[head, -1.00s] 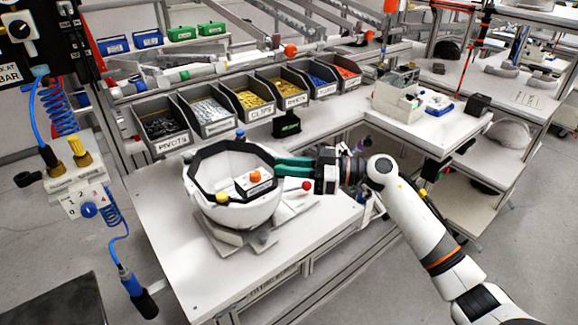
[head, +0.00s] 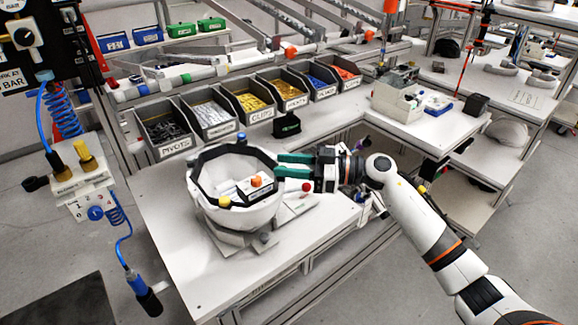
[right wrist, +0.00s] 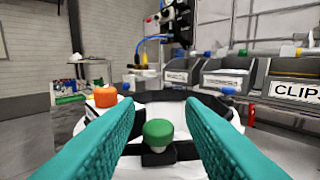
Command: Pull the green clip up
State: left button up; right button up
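A white helmet shell (head: 236,214) with a black inner rim sits on a stand on the white table. The green clip (right wrist: 158,132) shows in the right wrist view as a round green knob on a black mount at the rim. It stands between the two teal fingers of my right gripper (right wrist: 160,118), with a gap on each side. In the head view my right gripper (head: 278,165) reaches in from the right to the shell's right rim, and I cannot make out the green clip there. My left gripper is in neither view.
Labelled bins (head: 208,112) line the table's back. The table's front left (head: 175,245) is clear.

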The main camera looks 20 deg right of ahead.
jog(key=shift+o, duration=0.3)
jog(key=shift+f, duration=0.15)
jog(key=shift+d, duration=0.1)
jog(key=b+v, duration=0.4)
jog(key=v, duration=0.8)
